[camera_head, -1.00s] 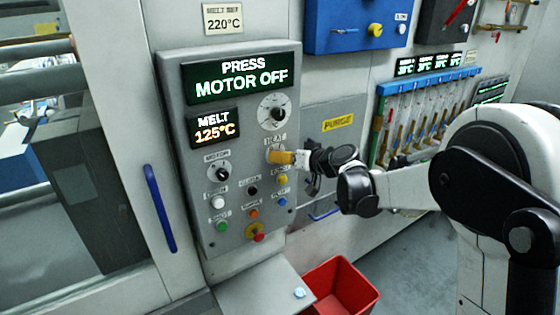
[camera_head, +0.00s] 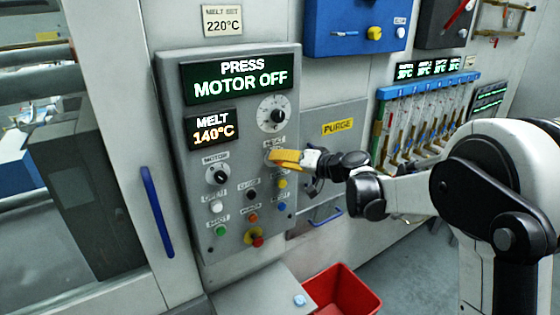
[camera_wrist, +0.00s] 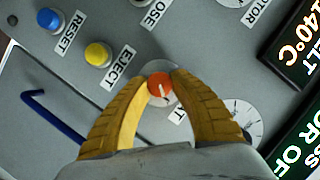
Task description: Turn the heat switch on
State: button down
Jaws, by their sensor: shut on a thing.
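The heat switch (camera_wrist: 161,88) is a round orange-red knob with a pale pointer on a light disc, set in the grey control panel (camera_head: 175,100). In the wrist view it sits between the two yellow fingers of my gripper (camera_wrist: 163,80), which are shut on it. Its label is partly covered there by a finger. In the head view my gripper (camera_head: 273,157) reaches the panel from the right, just below the heat label, and its fingers hide the switch. The melt display (camera_head: 213,129) reads 140°C.
The motor knob (camera_head: 218,176) is to the left. The yellow eject button (camera_wrist: 97,53) and blue reset button (camera_wrist: 49,19) are close by. A dial (camera_head: 271,114) is above. A red emergency button (camera_head: 257,240) and red bin (camera_head: 345,290) are lower. A blue handle (camera_head: 158,210) stands left.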

jog(key=c, duration=1.1)
grip_release()
jog(key=shift+a, duration=0.1)
jog(key=shift+o, duration=0.2)
jog(key=v, duration=1.2)
jog(key=s+d+f+g+h+b, duration=0.1)
jog(key=s+d+f+h+b, duration=0.2)
jog(key=s+f, duration=0.3)
jog(key=s+d+f+h+b, duration=0.4)
jog(key=s+f, duration=0.3)
jog(key=s, duration=0.8)
jog(key=s+d+f+m+g+h+b, duration=0.1)
jog(key=s+d+f+h+b, duration=0.3)
jog(key=s, duration=0.6)
notch_tip(320, 180, down, 2)
jog(key=shift+s+d+f+g+h, duration=0.2)
jog(key=shift+s+d+g+h, duration=0.1)
jog(key=shift+d, duration=0.55)
